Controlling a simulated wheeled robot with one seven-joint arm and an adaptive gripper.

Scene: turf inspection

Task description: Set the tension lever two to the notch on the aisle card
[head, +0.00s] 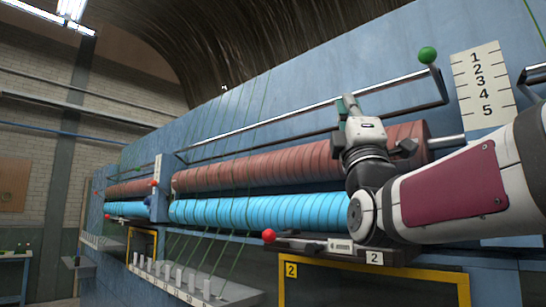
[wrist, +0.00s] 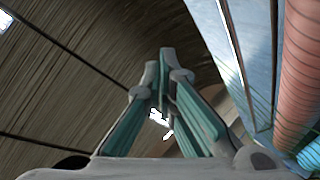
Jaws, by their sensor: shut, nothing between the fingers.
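A metal bar (head: 318,112) runs along the blue machine and ends in a bent arm with a green knob (head: 427,55). The knob stands left of a white scale plate (head: 483,85) numbered 1 to 5, about level with its top mark. A red knob (head: 269,236) sits on a dark bar beside a plate marked 2 (head: 375,258). I cannot tell which is tension lever two, and no aisle card is recognisable. My gripper (head: 346,103) points up in front of the red-brown roller, left of the green knob. In the wrist view my gripper (wrist: 166,55) is shut and empty.
A red-brown roller (head: 270,165) and a blue roller (head: 265,211) lie behind my arm. A yellow-framed opening marked 2 (head: 370,290) is below. A ledge with several numbered white pieces (head: 180,277) is at lower left. The aisle at far left looks open.

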